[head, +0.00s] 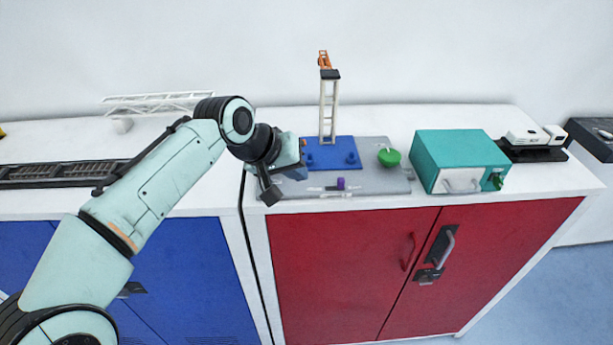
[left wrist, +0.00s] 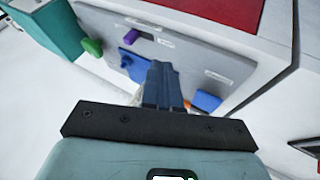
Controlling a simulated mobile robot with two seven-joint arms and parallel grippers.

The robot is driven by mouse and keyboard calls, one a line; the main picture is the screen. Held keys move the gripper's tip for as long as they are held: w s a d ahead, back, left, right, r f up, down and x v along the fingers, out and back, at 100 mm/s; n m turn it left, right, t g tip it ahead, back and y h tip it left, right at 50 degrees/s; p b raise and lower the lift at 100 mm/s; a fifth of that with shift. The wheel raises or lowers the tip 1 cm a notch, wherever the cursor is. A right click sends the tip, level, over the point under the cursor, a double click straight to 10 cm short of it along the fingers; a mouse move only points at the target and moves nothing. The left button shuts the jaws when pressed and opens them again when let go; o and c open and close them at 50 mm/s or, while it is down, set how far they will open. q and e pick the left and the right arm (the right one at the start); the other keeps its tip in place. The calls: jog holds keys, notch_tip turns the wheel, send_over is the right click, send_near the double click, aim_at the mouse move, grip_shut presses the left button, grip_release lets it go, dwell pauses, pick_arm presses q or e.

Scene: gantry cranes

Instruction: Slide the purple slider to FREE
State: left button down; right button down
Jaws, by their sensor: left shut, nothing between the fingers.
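The purple slider (head: 340,184) sits in a slot near the front edge of the grey panel (head: 375,178). Small white labels lie to either side of it, too small to read. In the left wrist view the purple slider (left wrist: 131,37) is beyond the fingertips, up and to the left. My left gripper (head: 302,173) is over the panel's left end, to the left of the slider and apart from it. Its blue fingers (left wrist: 160,68) are shut with nothing between them. My right gripper is not in view.
A blue base (head: 330,153) with a white tower stands behind the slider. A green knob (head: 389,157) is on the panel's right part. A teal box (head: 460,160) stands to the right. Red cabinet doors (head: 340,270) are below the counter.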

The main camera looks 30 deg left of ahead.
pick_arm(q)
jog(key=v, duration=0.4)
jog(key=shift+s+r, duration=0.1)
jog(key=shift+r, duration=0.15)
dwell(0.3)
